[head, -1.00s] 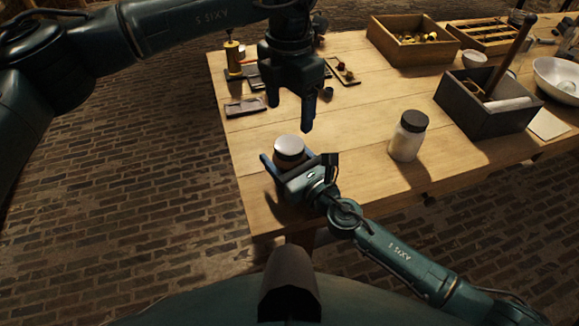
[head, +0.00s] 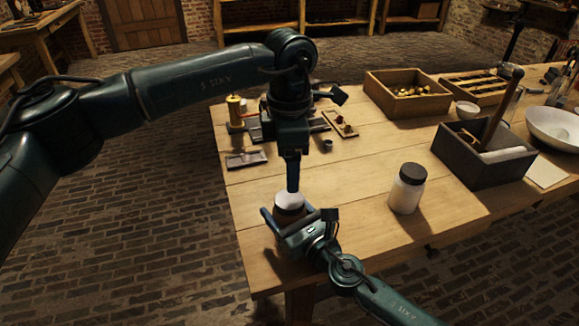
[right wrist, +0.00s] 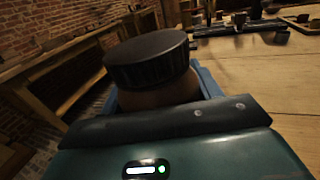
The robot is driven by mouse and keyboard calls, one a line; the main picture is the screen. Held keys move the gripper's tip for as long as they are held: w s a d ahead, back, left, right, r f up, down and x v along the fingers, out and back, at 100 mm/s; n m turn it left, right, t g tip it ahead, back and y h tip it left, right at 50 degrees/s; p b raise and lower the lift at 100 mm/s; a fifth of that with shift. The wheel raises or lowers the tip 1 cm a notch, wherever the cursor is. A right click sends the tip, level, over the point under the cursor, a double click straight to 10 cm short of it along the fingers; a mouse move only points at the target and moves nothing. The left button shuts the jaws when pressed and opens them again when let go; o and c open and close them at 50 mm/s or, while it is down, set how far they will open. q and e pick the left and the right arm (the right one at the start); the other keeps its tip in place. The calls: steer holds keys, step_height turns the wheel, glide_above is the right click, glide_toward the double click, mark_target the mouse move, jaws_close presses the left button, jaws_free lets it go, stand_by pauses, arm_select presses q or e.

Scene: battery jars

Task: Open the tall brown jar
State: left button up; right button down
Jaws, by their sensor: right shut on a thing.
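The tall brown jar (head: 291,213) stands near the table's front left edge, its lid catching a bright reflection. In the right wrist view its wide, ridged black lid (right wrist: 148,58) sits on top. My right gripper (head: 298,216) is shut around the jar's body below the lid. My left gripper (head: 292,183) points down just above the lid, its fingers seen edge-on, so their gap is hidden. No finger shows on the lid in the right wrist view.
A pale jar with a dark lid (head: 408,189) stands to the right on the wooden table (head: 350,235). Behind are a dark box (head: 458,165), a wooden box (head: 388,102), a yellow lamp-like item (head: 235,112) and small trays. The middle of the table is clear.

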mark_target(290, 198)
arm_select(q)
steer(key=m, duration=1.3)
steer(key=shift+m, duration=0.3)
steer(key=m, duration=1)
steer(key=shift+m, duration=0.4)
steer(key=shift+f, duration=4.05)
